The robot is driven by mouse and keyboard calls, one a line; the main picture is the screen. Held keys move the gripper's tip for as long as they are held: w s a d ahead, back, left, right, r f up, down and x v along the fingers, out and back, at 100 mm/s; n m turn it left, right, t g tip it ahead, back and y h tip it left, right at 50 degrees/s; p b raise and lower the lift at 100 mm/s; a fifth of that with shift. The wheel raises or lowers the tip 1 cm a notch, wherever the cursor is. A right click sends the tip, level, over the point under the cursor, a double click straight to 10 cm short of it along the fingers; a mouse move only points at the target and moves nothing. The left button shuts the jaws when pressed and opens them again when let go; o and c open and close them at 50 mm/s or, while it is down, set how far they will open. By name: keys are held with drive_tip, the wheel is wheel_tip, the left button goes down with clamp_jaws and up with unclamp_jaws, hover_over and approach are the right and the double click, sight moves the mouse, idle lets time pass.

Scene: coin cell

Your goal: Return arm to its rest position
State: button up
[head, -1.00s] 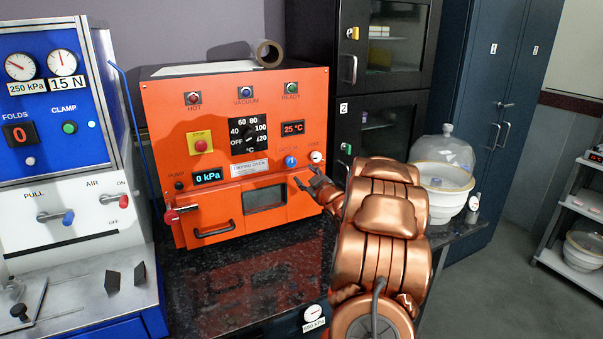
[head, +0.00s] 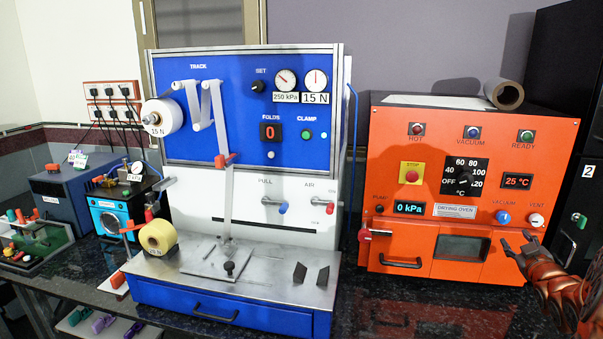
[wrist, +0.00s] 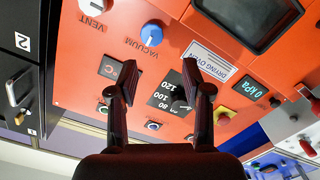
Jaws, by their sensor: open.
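My gripper (head: 522,244) is at the right side of the head view, in front of the lower right of the orange drying oven (head: 392,182). Its copper arm runs off the lower right edge. In the wrist view my gripper (wrist: 160,88) is open, with nothing between its two dark fingers. The oven face (wrist: 125,48) fills most of that view, upside down. The oven's blue vacuum knob (wrist: 152,33) shows beyond the fingers. I cannot tell whether the fingers touch the oven.
A blue folding machine (head: 335,130) stands left of the oven on a dark speckled bench (head: 400,315). A paper roll (head: 508,95) lies on the oven. A black cabinet (head: 590,180) stands to the right. Smaller devices (head: 112,215) crowd the far left.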

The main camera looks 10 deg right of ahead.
drive_tip(key=s+a+f+m+g+y, duration=0.15)
drive_tip(key=s+a+g, duration=0.3)
drive_tip(key=a, duration=0.75)
drive_tip(key=s+a+f+m+g+y, duration=0.1)
drive_tip(key=s+a+f+g, duration=0.3)
drive_tip(key=a, duration=0.8)
drive_tip(key=s+a+g+y, duration=0.1)
drive_tip(key=s+a+g, duration=0.4)
drive_tip(key=s+a, duration=0.6)
drive_tip(key=s+a+g+y, duration=0.2)
drive_tip(key=s+a+g, duration=0.2)
drive_tip(key=s+a, duration=0.8)
drive_tip(key=s, duration=0.7)
drive_tip(key=shift+s+f+g, duration=0.25)
drive_tip(key=shift+s+g, duration=0.05)
drive_tip(key=shift+g, duration=0.05)
drive_tip(key=shift+y, duration=0.25)
